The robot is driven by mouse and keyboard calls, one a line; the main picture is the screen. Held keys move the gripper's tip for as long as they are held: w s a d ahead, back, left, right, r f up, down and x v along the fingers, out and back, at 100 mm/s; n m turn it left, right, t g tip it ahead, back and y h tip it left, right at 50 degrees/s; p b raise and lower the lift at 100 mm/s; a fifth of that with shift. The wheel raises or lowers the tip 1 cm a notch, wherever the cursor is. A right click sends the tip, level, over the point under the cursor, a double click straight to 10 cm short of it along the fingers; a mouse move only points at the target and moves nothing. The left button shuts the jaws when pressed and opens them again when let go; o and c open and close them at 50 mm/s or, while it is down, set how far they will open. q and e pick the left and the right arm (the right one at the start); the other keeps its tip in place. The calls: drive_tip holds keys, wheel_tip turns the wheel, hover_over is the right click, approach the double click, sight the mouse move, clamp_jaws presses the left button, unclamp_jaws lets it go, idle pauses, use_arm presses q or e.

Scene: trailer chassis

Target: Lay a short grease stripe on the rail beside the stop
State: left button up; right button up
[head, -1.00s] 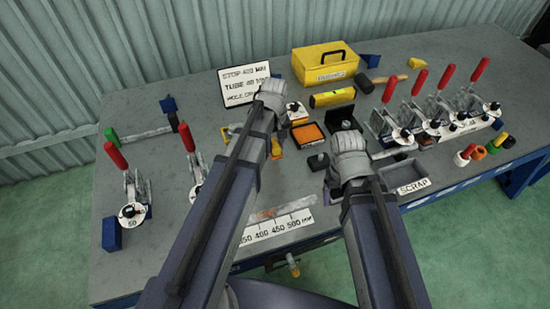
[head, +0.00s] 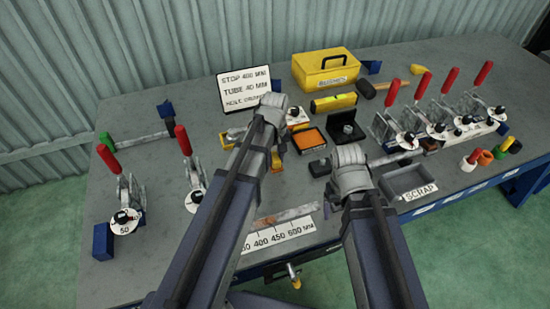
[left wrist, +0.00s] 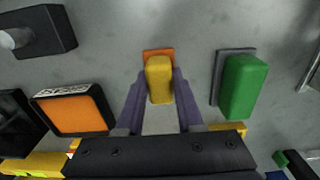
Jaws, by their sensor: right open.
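My left gripper (left wrist: 159,75) has its purple fingers against both sides of a yellow block (left wrist: 159,82) with an orange base, at the bench top. In the head view my left arm covers most of this, and a yellow piece (head: 277,161) shows beside the wrist. A bare metal rail with brownish marks (head: 286,216) lies behind the millimetre scale (head: 278,236). My right gripper (head: 328,207) is open and empty near the rail's right end, partly hidden by its arm. I cannot make out the stop at the rail.
A green block (left wrist: 242,87) stands close beside the left gripper. Red-handled clamps (head: 125,195) stand left, with more at right. A scrap tray (head: 410,180) sits at front right.

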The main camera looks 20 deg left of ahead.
sight(275, 156)
use_arm(q)
drive_tip(key=o, duration=0.5)
drive_tip(key=shift+c, duration=0.2)
drive_tip(key=shift+r, duration=0.1)
use_arm(e)
drive_tip(key=shift+r, duration=0.1)
use_arm(q)
wheel_tip(275, 156, up, 12)
drive_tip(key=p, duration=1.3)
drive_tip(key=s+d+m+y, duration=0.1)
drive_tip(key=s+d+m, duration=0.9)
drive_tip(key=s, duration=0.4)
drive_tip(key=shift+s+d+r+m+b, duration=0.15)
drive_tip(key=shift+d+m+b, duration=0.1)
drive_tip(key=shift+m+b, duration=0.05)
use_arm(e)
wheel_tip(275, 156, up, 12)
